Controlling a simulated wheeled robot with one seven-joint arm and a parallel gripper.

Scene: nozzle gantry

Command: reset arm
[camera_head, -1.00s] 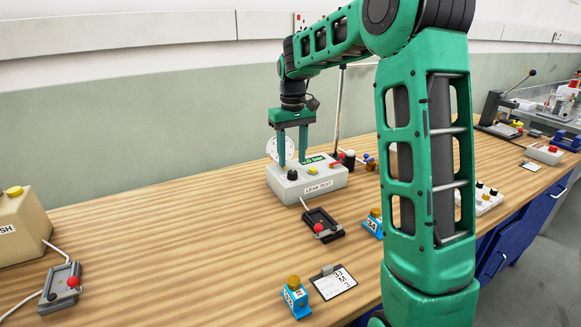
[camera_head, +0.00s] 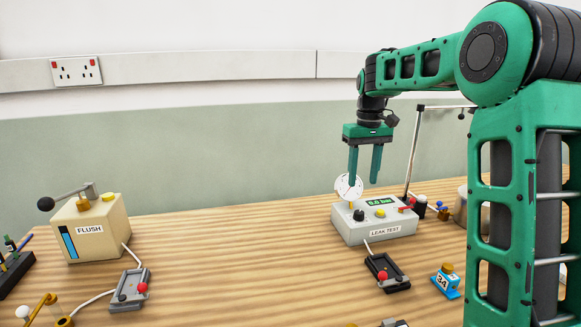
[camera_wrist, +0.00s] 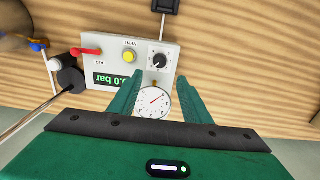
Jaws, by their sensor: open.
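My green gripper (camera_head: 365,168) hangs pointing down above the back of the leak test box (camera_head: 375,228). Its two fingers are apart with nothing between them. In the wrist view my gripper (camera_wrist: 158,88) shows open, with the round dial gauge (camera_wrist: 153,101) seen below and between the fingers. The gauge also shows in the head view (camera_head: 347,187), partly behind a finger. The leak test box has a yellow button, a black knob, a red lever and a green display. My fingers look apart from the box.
A beige flush box (camera_head: 92,228) with a lever stands at the left. A grey fixture with a red knob (camera_head: 129,290) and a dark one (camera_head: 387,273) lie in front of the boxes. A blue block marked 34 (camera_head: 446,281) is at right. The wooden bench between the boxes is clear.

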